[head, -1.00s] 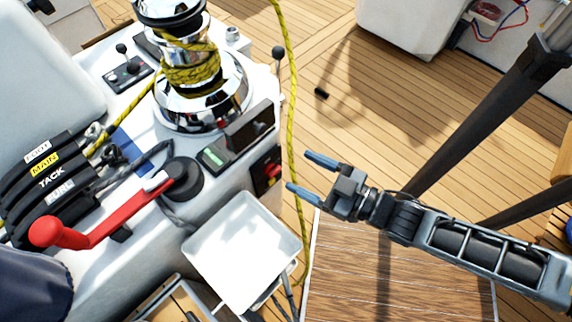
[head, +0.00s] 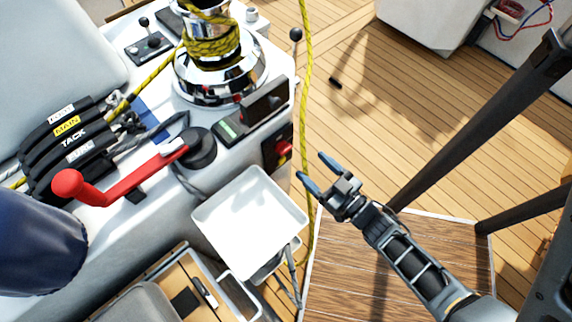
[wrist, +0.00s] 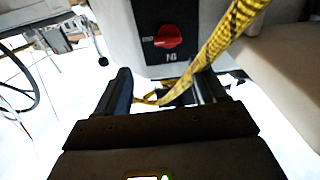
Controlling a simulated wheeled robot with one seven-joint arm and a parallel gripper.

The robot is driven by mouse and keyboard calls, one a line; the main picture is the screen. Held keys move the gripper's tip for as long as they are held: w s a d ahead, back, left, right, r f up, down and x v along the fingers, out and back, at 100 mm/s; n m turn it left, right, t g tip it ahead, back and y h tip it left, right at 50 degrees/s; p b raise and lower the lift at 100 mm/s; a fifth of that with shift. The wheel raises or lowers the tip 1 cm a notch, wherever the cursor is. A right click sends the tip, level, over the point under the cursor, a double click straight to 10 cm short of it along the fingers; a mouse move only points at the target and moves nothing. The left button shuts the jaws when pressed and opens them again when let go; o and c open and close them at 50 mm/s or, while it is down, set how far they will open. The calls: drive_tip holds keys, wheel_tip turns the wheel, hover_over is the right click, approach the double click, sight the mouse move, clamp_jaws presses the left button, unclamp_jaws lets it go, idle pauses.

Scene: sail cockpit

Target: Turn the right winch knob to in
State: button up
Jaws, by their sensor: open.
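The red winch knob (head: 284,149) sits on a black panel on the end face of the white console. In the wrist view the knob (wrist: 168,37) is near the top centre, with a short white mark at its lower left. Upside-down white lettering, seemingly IN, stands just below it. My gripper (head: 318,170) is open and empty, to the right of and below the knob in the head view, apart from it. In the wrist view its dark fingers (wrist: 165,88) are spread below the knob. A yellow rope (wrist: 222,35) crosses in front of the panel's right part.
The yellow rope (head: 307,75) hangs beside the console's end, close to my fingers. A white tray (head: 212,212) is below the knob. A red-handled lever (head: 115,188) and chrome winch (head: 215,75) are on the console. The wooden deck (head: 400,110) to the right is mostly clear.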

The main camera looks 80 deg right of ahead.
sight(288, 151)
drive_tip(key=x, duration=0.4)
drive_tip(key=a+p+x, duration=0.1)
drive_tip(key=x, duration=0.2)
drive_tip(key=shift+w+f, duration=0.25)
drive_tip(key=shift+w, duration=0.25)
drive_tip(key=shift+c, duration=0.2)
drive_tip(key=c, duration=1)
